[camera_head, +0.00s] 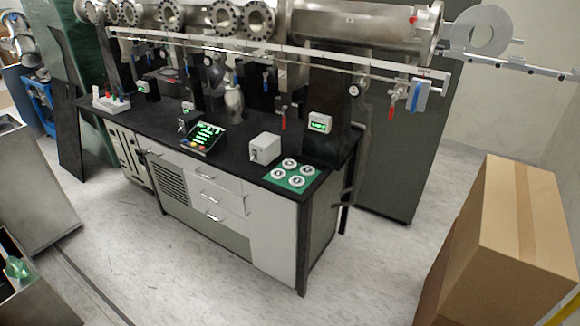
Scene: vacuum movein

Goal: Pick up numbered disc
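Several white discs with dark centres, one of them the front disc (296,181), lie on a green mat (314,178) at the right front corner of the black bench top. The others are the back disc (290,164), the right disc (308,170) and the left disc (278,174). Their numbers are too small to read. Neither of my grippers shows in the head view.
The black bench (225,145) carries a white box (264,148) left of the mat and a control panel (205,136). Steel vacuum pipes (365,27) run above it. A cardboard box (505,235) stands at the right. The floor (190,265) before the bench is clear.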

